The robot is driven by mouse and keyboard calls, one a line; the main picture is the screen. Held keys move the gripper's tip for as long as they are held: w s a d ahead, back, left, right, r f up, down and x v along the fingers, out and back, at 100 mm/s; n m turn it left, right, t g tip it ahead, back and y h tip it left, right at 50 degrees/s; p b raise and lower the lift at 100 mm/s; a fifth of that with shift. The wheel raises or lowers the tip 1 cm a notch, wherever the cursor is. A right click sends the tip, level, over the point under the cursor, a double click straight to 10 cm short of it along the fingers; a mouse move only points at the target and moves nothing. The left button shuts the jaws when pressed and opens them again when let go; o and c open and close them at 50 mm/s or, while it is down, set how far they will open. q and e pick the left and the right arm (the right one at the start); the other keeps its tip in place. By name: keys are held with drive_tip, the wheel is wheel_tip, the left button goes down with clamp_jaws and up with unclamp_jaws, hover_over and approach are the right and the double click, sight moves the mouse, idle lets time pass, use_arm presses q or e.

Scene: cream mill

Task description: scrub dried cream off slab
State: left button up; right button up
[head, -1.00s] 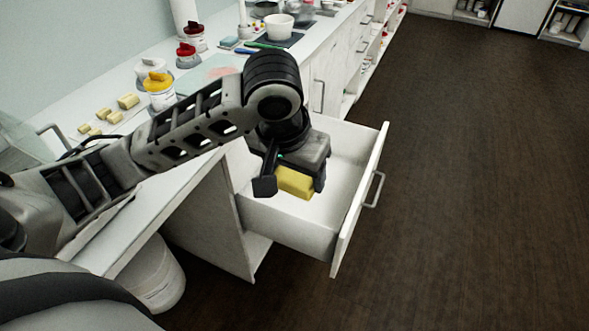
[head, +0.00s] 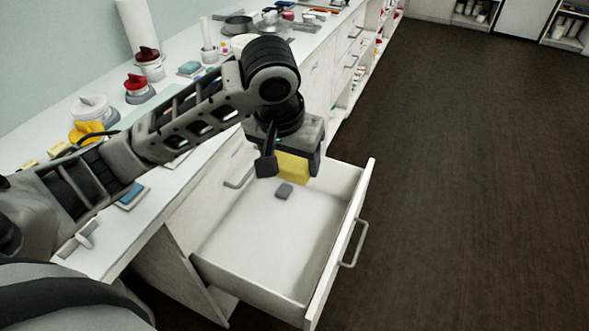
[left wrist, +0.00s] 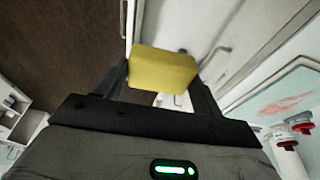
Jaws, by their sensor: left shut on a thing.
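My left gripper (head: 285,169) is shut on a yellow sponge-like block (head: 293,167), above the back part of the open drawer (head: 240,262). In the left wrist view the yellow block (left wrist: 163,70) sits between the two fingers. The pale slab (left wrist: 285,98) shows in the left wrist view with a reddish dried smear (left wrist: 287,106) on it. In the head view my left arm covers most of the slab. My right gripper is not in view.
The dark floor (head: 460,180) to the right is clear.

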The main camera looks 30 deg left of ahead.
use_arm(q)
drive_tip(key=w+a+r+n+y, duration=0.1)
drive_tip(key=w+a+r+n, duration=0.25)
drive_tip(key=a, duration=0.65)
drive_tip(key=w+a+r+n+g, duration=0.1)
drive_tip(key=w+a+r+n, duration=0.2)
drive_tip(key=a, duration=0.6)
drive_tip(key=w+a+r+n+y, duration=0.1)
drive_tip(key=w+a+r+n, duration=0.3)
drive_tip(key=a, duration=0.6)
drive_tip(key=s+a+f+n+g, duration=0.1)
drive_tip(key=s+a, duration=0.2)
drive_tip(key=a, duration=0.5)
drive_tip(key=s+a+n, duration=0.1)
drive_tip(key=s+a, duration=0.1)
drive_tip(key=a, duration=0.6)
drive_tip(key=shift+n+y, duration=0.4)
drive_tip(key=shift+n, duration=0.05)
drive_tip(key=shift+s+a+f, duration=0.25)
drive_tip(key=shift+f, duration=2.1)
drive_tip(key=shift+s+a+f, duration=0.3)
drive_tip(key=shift+f, duration=2)
drive_tip(key=shift+s+a+f, duration=0.25)
drive_tip(key=shift+f, duration=2.1)
drive_tip(key=shift+f+b, duration=0.4)
drive_tip(key=shift+f, duration=0.65)
